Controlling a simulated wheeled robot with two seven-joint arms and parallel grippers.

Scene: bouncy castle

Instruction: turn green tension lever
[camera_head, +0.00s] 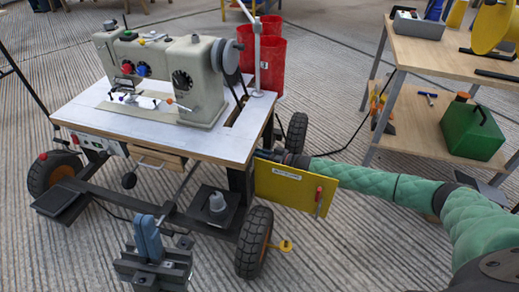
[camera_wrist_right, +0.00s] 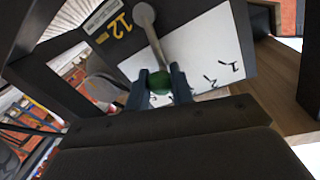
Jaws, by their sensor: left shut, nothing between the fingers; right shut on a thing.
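The green tension lever shows in the right wrist view: a grey rod hangs from a round grey pivot and ends in a green ball knob (camera_wrist_right: 160,83). My right gripper (camera_wrist_right: 160,78) has its blue fingers on both sides of the knob, shut on it. In the head view my green-sleeved right arm reaches in under the sewing table (camera_head: 225,145); its jaws and the lever are hidden there. My left gripper (camera_head: 148,226) is shut and empty, fingers up, in front of the wheeled table frame.
Behind the lever is a white plate (camera_wrist_right: 205,55) with black marks and a dark panel with a yellow 12. A sewing machine (camera_head: 165,70) stands on the table. A yellow board (camera_head: 290,188) hangs beside my right arm. A wooden shelf unit (camera_head: 440,55) stands at right.

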